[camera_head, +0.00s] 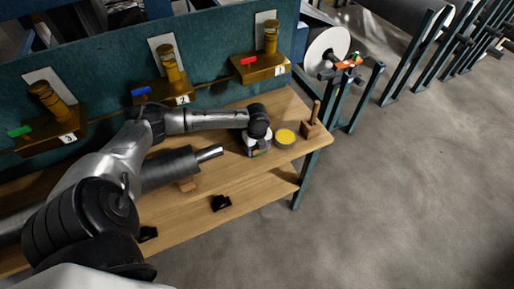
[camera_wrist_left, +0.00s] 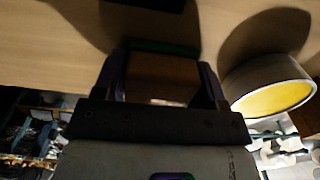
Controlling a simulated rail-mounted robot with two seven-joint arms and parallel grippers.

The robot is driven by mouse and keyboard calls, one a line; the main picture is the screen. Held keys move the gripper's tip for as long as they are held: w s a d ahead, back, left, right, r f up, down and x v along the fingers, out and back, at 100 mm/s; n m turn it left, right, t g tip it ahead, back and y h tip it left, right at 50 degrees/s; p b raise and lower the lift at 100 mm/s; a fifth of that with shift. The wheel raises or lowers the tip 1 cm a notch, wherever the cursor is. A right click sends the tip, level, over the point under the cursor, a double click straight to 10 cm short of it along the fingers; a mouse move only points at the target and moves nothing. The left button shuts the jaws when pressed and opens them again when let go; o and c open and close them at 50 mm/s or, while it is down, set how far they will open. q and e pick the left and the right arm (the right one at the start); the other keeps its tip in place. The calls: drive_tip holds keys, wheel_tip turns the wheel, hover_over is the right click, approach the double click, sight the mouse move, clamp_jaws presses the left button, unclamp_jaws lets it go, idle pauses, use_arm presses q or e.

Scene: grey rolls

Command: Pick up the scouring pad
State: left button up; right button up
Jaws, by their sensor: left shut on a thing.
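The scouring pad (camera_wrist_left: 162,76) is a brown block with a green layer along its far edge. In the left wrist view it sits between the two fingers of my left gripper (camera_head: 258,146), which are shut on it. In the head view only a small green and brown part of the pad (camera_head: 261,153) shows below the gripper, over the right part of the wooden table. Whether the pad touches the table cannot be told. My right gripper is in neither view.
A round tin with a yellow top (camera_head: 285,138) stands close right of the gripper. A wooden stamp-like block (camera_head: 312,125) is beyond it. A grey roller (camera_head: 172,168) lies left. A small black object (camera_head: 221,203) is near the front edge. Numbered brass brackets (camera_head: 259,67) line the back panel.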

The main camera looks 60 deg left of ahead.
use_arm(q)
drive_tip(key=shift+r, duration=0.15)
drive_tip(key=shift+r, duration=0.6)
drive_tip(key=r, duration=0.1)
drive_tip(key=d+r+p, duration=0.1)
drive_tip(key=r, duration=0.1)
drive_tip(key=shift+w+r, duration=0.2)
drive_tip(key=w+d+r+p, duration=0.2)
drive_tip(key=d+r, duration=0.4)
drive_tip(key=d, duration=0.4)
drive_tip(key=shift+w, duration=0.6)
drive_tip(key=shift+r, duration=0.1)
